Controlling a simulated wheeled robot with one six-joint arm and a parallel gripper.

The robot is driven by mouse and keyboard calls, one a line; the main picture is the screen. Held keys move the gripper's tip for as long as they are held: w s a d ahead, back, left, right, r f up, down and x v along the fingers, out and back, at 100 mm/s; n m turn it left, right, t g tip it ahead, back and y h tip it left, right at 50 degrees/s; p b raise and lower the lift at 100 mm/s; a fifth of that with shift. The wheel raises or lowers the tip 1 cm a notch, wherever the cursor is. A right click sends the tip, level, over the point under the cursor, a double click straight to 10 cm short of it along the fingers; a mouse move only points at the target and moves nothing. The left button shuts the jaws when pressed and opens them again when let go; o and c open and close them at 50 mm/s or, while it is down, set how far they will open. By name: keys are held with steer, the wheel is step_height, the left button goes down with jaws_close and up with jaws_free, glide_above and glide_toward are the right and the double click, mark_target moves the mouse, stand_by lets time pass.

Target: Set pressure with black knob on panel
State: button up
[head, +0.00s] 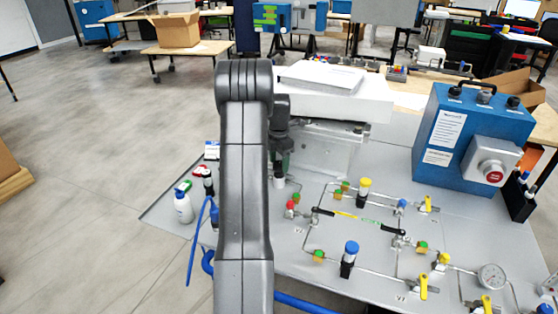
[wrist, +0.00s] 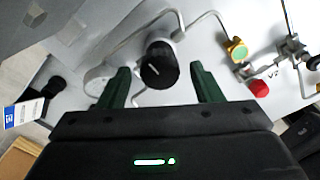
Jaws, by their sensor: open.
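The black knob (wrist: 159,64) with a white pointer line is in the upper middle of the wrist view, on the grey panel (wrist: 205,60). My gripper (wrist: 160,82) is open, its two green fingers on either side of the knob in the picture. I cannot tell how far the fingertips are from the knob. In the head view the panel (head: 338,267) carries tubing and valves, and my arm hides most of the knob's area at its left part.
A red knob (wrist: 259,88) and a yellow-green fitting (wrist: 236,49) sit right of the gripper. In the head view are a blue box with a red button (head: 494,176), a pressure gauge (head: 491,276), a white bottle (head: 183,206) and a blue hose (head: 192,262).

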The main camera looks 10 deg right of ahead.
steer(key=c, duration=1)
